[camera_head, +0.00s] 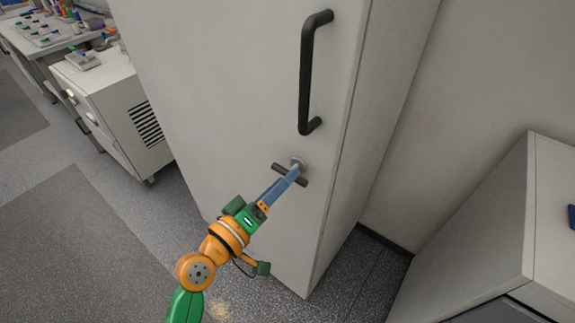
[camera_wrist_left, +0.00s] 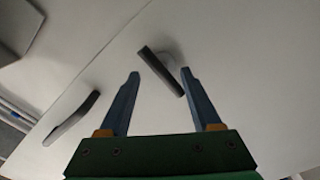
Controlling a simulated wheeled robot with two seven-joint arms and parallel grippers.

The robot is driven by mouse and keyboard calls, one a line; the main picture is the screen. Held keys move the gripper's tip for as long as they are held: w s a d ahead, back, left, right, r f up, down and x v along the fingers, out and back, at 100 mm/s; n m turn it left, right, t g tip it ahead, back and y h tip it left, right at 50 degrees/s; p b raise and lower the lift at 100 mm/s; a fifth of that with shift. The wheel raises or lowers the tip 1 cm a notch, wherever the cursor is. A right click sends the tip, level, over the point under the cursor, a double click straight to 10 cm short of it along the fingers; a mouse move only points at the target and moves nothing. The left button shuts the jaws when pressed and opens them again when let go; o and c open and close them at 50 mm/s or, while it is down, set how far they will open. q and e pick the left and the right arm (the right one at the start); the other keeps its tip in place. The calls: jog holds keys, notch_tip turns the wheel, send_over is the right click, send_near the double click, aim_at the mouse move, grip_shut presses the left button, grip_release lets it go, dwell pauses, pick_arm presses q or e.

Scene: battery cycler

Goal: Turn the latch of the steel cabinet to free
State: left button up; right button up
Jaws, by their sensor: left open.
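The steel cabinet (camera_head: 225,100) is tall and pale, with its front facing me. Its latch (camera_head: 281,169) is a short dark bar on a round grey hub, below the long door handle. The bar slants down to the right in the head view. My left gripper (camera_head: 295,173) reaches up to the latch, and its fingers cover part of the bar. In the left wrist view the gripper (camera_wrist_left: 161,73) is open, with the latch bar (camera_wrist_left: 158,68) lying obliquely across the gap between the fingertips. I cannot tell whether a finger touches it. My right gripper is not in view.
A black door handle (camera_head: 306,75) stands out above the latch; it also shows in the left wrist view (camera_wrist_left: 70,118). A grey cabinet (camera_head: 480,230) stands at the right. A white drawer unit (camera_head: 105,100) and a cluttered bench are at the left. Floor is clear at lower left.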

pick_arm(q)
jog(key=shift+x, duration=1.2)
jog(key=shift+w+d+f, duration=0.1)
jog(key=shift+w+f, duration=0.1)
jog(key=shift+w, duration=0.25)
jog(key=shift+s+r, duration=0.1)
grip_shut()
